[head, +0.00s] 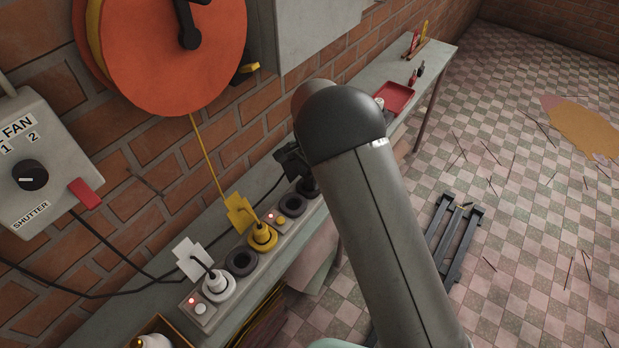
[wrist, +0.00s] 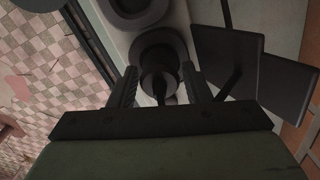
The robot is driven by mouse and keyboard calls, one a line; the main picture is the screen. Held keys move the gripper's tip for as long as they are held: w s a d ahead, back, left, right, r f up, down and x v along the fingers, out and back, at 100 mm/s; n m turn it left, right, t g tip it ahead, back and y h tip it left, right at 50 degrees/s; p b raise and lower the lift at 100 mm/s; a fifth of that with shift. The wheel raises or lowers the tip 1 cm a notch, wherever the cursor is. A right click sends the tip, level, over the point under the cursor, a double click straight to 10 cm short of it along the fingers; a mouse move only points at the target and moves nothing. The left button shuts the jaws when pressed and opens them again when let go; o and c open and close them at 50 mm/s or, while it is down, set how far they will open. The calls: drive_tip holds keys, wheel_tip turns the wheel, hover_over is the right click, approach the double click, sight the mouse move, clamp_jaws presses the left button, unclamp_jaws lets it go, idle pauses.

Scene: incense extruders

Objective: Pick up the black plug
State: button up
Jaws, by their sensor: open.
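The black plug (wrist: 158,72) sits in a round socket at the end of the power strip (wrist: 118,42) in the wrist view. My gripper (wrist: 160,86) is open, with one finger on each side of the plug. I cannot tell whether either finger touches it. In the head view the black plug (head: 307,187) is partly covered by my arm, and its black tag (head: 291,160) shows beside it. My gripper is hidden behind my arm there.
The strip also holds a yellow plug (head: 262,237) with a yellow tag (head: 240,214) and a white plug (head: 217,285) with a white tag (head: 190,259). Empty sockets lie between plugs. The brick wall runs close behind the bench. A red tray (head: 394,97) stands farther along.

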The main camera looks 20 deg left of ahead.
drive_tip(key=shift+f, duration=0.25)
drive_tip(key=c, duration=0.7)
drive_tip(key=shift+c, duration=0.2)
drive_tip(key=shift+r, duration=0.1)
